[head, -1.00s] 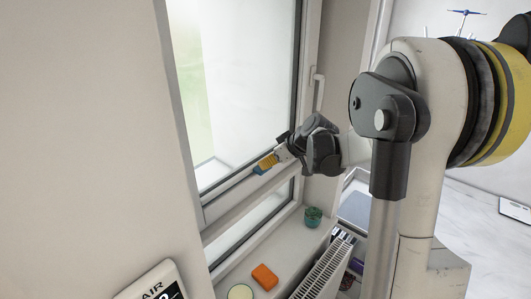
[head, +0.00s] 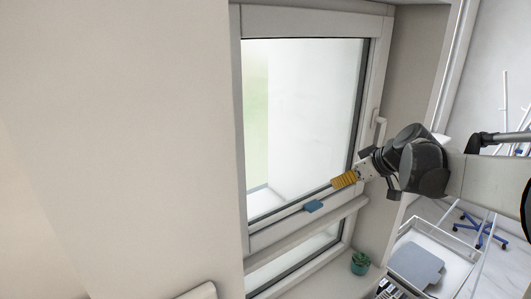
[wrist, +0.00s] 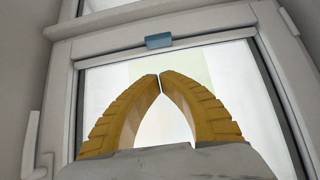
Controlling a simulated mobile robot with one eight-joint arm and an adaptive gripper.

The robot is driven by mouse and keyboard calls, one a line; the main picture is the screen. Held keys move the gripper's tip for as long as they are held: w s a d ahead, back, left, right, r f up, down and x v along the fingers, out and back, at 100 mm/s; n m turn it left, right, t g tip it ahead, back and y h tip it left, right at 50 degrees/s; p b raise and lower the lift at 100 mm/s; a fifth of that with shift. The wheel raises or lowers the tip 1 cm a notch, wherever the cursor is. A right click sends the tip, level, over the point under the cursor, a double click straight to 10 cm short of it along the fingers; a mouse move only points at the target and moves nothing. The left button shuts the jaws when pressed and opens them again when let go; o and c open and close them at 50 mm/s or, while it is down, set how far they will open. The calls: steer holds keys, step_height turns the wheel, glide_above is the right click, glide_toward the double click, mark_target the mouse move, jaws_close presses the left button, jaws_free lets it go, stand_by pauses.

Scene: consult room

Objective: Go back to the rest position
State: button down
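My gripper (head: 338,182) is in front of the lower part of the window in the head view, its yellow fingers pointing down and left. In the wrist view my gripper (wrist: 160,77) has its two curved yellow fingers together at the tips, with nothing between them. A small blue block (head: 313,206) sits on the window frame's lower rail, a little apart from the fingertips. The blue block also shows in the wrist view (wrist: 158,41), beyond the fingertips.
The window (head: 310,120) has a white handle (head: 379,127) at its right. A small teal pot (head: 360,263) stands on the sill below. A white trolley (head: 428,262) with a grey item and a blue-footed stand (head: 480,229) are at the right. A bare wall fills the left.

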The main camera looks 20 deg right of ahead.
steer(key=s+a+f+m+h+b, duration=0.1)
steer(key=s+a+f+b, duration=0.5)
steer(key=f+b, duration=0.4)
steer(key=s+a+f+m+h+b, duration=0.1)
steer(key=s+a+f+b, duration=0.5)
steer(key=f+b, duration=0.5)
steer(key=s+a+f+m+g+h+b, duration=0.1)
steer(key=s+a+f+b, duration=0.5)
steer(key=f, duration=1.2)
steer(key=s+m+b, duration=0.1)
steer(key=s+b, duration=0.3)
steer(key=b, duration=0.1)
steer(key=shift+a, duration=0.35)
